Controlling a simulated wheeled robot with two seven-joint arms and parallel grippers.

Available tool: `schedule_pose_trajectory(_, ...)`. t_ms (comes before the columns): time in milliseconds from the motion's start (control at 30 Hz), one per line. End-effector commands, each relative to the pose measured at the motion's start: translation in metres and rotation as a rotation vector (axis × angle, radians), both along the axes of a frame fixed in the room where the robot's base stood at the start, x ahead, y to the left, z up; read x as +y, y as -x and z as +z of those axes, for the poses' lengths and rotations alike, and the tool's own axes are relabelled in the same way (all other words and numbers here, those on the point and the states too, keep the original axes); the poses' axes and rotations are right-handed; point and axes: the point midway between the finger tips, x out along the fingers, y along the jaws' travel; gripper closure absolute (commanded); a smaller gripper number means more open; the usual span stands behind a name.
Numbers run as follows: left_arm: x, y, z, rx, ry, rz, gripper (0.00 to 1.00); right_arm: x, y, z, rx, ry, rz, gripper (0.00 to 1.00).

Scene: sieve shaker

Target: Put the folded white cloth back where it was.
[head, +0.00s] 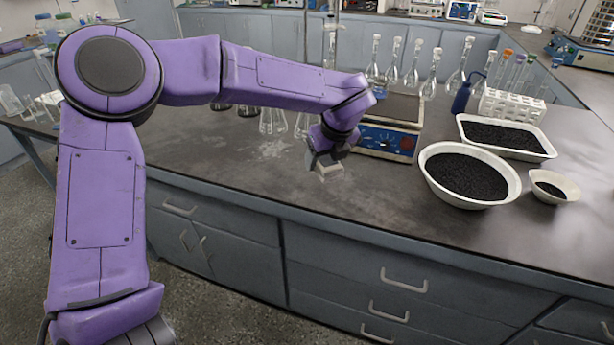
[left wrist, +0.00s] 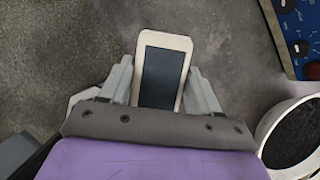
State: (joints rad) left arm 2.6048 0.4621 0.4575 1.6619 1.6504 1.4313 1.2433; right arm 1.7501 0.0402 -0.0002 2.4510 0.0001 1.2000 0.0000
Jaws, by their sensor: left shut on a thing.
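My right gripper is not in view.
The blue balance (head: 388,142) stands close to the right of the gripper. A white bowl of black grains (head: 425,182), a white tray (head: 542,153) and a small dish (head: 572,183) are further right. Glass flasks (head: 272,122) stand behind my arm. The front left bench is clear.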

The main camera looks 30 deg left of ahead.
Motion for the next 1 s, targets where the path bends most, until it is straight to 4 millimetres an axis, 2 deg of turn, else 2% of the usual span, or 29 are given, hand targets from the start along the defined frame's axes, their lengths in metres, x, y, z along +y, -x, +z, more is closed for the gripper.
schedule_pose_trajectory(33,0.014,-0.007,-0.003,0.003,0.002,0.006,0.68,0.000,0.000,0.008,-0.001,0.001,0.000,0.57)
schedule_pose_trajectory(133,0.040,-0.021,-0.016,0.004,0.001,0.007,0.68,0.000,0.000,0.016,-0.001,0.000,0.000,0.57)
schedule_pose_trajectory(200,0.050,-0.028,-0.036,0.006,0.001,0.004,0.68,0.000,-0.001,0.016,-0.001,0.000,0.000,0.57)
schedule_pose_trajectory(300,0.063,-0.036,-0.054,0.004,0.001,0.005,0.68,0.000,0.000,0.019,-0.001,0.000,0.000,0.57)
schedule_pose_trajectory(533,0.080,-0.046,-0.082,0.003,0.001,0.005,0.68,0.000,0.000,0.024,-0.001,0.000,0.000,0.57)
schedule_pose_trajectory(667,0.079,-0.046,-0.104,0.003,0.002,0.003,0.68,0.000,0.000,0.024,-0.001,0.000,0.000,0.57)
schedule_pose_trajectory(1000,0.078,-0.046,-0.110,0.000,0.002,0.005,0.68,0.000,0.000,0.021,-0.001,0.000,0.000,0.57)
